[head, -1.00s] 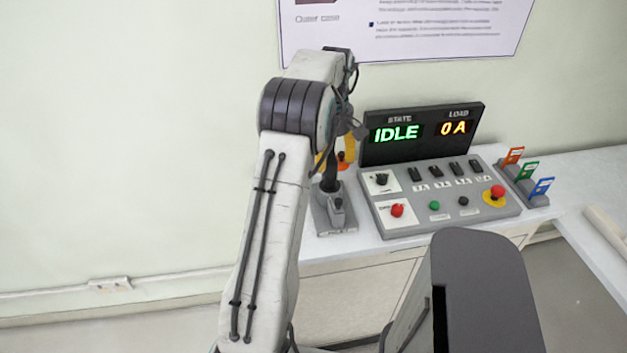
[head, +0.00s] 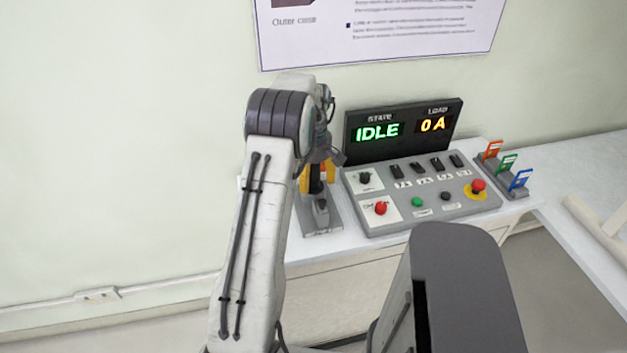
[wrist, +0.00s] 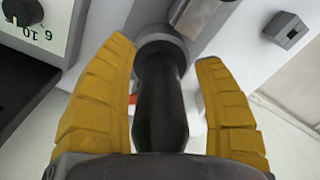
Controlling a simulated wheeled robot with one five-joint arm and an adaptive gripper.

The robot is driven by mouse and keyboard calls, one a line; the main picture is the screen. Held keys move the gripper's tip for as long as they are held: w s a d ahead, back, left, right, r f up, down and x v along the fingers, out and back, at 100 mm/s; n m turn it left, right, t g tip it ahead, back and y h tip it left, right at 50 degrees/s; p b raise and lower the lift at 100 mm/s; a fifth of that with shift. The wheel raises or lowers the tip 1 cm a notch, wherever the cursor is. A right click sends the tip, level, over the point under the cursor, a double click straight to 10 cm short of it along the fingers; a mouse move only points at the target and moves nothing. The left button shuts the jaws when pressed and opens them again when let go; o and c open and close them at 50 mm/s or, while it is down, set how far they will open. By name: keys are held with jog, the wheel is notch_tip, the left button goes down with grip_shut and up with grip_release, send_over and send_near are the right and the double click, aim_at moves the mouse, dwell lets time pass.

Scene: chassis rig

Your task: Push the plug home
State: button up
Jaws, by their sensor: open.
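A black plug (wrist: 160,105) stands between my yellow fingers in the wrist view, with a grey ring-shaped collar (wrist: 162,42) at its far end. In the head view the plug's dark body (head: 316,182) rises from a grey base unit (head: 320,222) on the counter, left of the control panel. My gripper (wrist: 165,55) is open, one finger on each side of the plug. A gap shows at the right finger; the left finger is closer, and contact cannot be told. How deep the plug sits is hidden.
The control panel (head: 405,212) with knobs, switches and buttons sits right beside the base unit. Behind it a display (head: 400,130) reads IDLE and 0 A. Coloured tags (head: 507,163) stand in a rack at the right. The counter's right side is mostly clear.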

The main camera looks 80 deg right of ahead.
jog(key=shift+c, duration=0.4)
grip_shut()
